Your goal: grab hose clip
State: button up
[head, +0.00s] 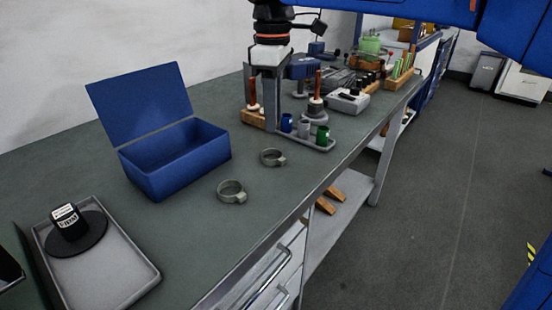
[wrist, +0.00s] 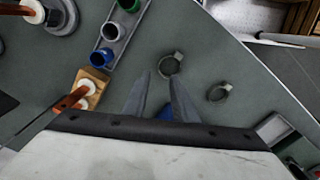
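Two grey ring-shaped hose clips lie on the green bench top in the head view. One hose clip (head: 239,198) is nearer the front, and the other hose clip (head: 281,160) is farther back, near the cup rack. Both also show in the wrist view: the farther one (wrist: 178,57) just beyond my fingertips, the nearer one (wrist: 226,88) to the right. My gripper (head: 261,108) points down above the bench; in the wrist view its fingers (wrist: 160,80) are apart with nothing held between them. Its height above the clips is hard to judge.
An open blue box (head: 175,165) stands left of the clips. A grey rack (head: 318,146) with several small cups and a wooden block (head: 252,119) are close to my gripper. A grey tray (head: 130,275) lies front left. Bare bench surrounds the clips.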

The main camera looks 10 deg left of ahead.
jog(key=shift+d+f, duration=0.15)
jog(key=shift+f, duration=3.5)
jog(key=shift+c, duration=0.3)
grip_shut()
